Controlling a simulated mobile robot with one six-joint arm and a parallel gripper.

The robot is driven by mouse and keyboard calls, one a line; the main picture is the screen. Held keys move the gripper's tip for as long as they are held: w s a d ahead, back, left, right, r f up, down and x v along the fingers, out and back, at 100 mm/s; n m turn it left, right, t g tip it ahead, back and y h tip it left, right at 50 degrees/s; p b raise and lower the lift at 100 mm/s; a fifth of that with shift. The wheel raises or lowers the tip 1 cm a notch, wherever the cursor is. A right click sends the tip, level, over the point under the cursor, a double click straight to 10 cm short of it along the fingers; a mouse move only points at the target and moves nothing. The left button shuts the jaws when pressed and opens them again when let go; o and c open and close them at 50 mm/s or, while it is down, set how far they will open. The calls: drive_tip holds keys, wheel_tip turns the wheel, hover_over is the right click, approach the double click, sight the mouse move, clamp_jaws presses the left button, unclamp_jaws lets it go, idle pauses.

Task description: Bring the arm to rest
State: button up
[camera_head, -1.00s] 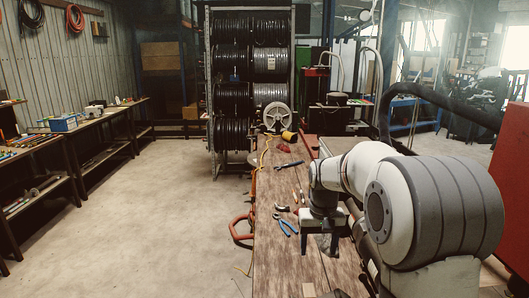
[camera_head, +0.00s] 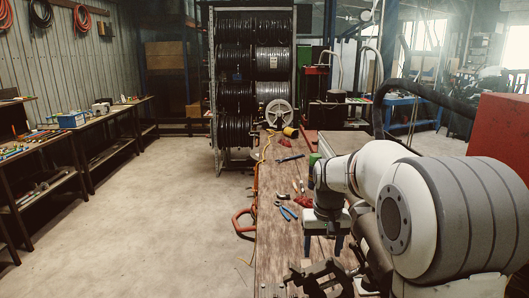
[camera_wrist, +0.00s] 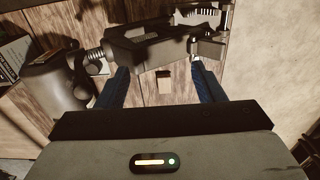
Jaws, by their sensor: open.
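My gripper (camera_head: 322,246) hangs pointing down over the near end of the wooden workbench (camera_head: 278,240). In the wrist view its two blue fingers (camera_wrist: 161,86) stand wide apart with nothing between them. A dark metal vise (camera_head: 322,276) shows at the bottom of the head view, near the bench's front. The vise also fills the upper middle of the wrist view (camera_wrist: 150,45), beyond the fingertips. Whether the gripper touches it cannot be told; I see no grip on it.
Blue-handled pliers (camera_head: 287,212) and several other hand tools lie along the bench. A rack of black hose reels (camera_head: 236,90) stands behind it. A red block-like body (camera_head: 502,135) is at the right. The concrete floor (camera_head: 165,215) on the left is clear.

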drive_tip(key=s+f+t+b, duration=0.1)
drive_tip(key=s+f+b, duration=0.3)
drive_tip(key=s, duration=0.8)
drive_tip(key=s+f+t+b, duration=0.2)
drive_tip(key=s+f+b, duration=0.2)
drive_tip(key=s, duration=0.8)
drive_tip(key=shift+d+b, duration=0.2)
drive_tip(key=shift+b, duration=0.3)
drive_tip(key=shift+f, duration=0.1)
